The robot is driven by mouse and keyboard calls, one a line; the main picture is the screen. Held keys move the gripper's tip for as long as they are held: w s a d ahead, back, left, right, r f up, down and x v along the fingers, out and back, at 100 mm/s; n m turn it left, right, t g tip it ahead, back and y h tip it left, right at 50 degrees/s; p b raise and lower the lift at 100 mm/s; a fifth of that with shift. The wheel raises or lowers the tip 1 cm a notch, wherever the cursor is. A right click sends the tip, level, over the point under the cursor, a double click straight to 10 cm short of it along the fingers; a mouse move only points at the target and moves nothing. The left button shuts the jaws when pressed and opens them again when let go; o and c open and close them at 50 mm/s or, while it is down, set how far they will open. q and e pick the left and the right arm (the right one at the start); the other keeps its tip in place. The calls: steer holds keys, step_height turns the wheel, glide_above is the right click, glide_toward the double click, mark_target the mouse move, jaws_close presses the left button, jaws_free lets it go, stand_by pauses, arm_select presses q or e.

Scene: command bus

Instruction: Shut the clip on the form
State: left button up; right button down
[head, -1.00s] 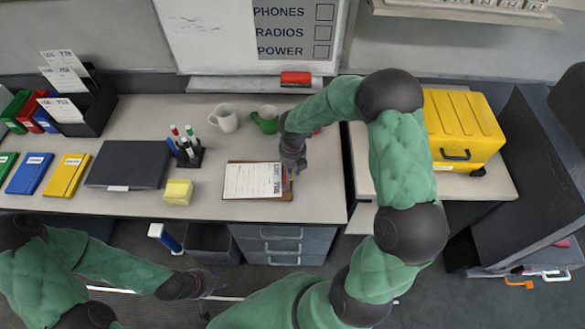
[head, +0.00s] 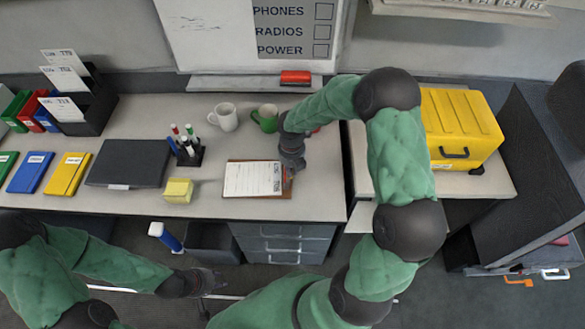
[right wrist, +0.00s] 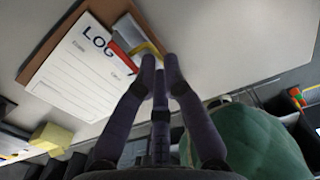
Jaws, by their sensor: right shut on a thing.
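A brown clipboard (head: 258,194) with a white form (head: 250,178) lies flat near the desk's front edge. In the right wrist view, the form (right wrist: 85,65) reads "LOG" beside the clip (right wrist: 147,48), which shows a yellow bar and a red part at the form's printed end. My right gripper (head: 288,172) is over the clipboard's right end. In the right wrist view, its fingertips (right wrist: 160,62) are close together at the clip and partly hide it. My left gripper (head: 212,281) is low in front of the desk, away from the form; its fingers are too small to read.
A white mug (head: 223,116) and a green mug (head: 265,118) stand behind the clipboard. A yellow block (head: 178,191), a pen holder (head: 188,152) and a dark laptop-like case (head: 128,163) are to its left. A yellow case (head: 460,125) stands at right.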

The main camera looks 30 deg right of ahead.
steer(key=shift+a+f, duration=0.25)
steer(key=shift+a, duration=0.05)
steer(key=shift+w+p, duration=0.15)
steer(key=shift+p, duration=0.15)
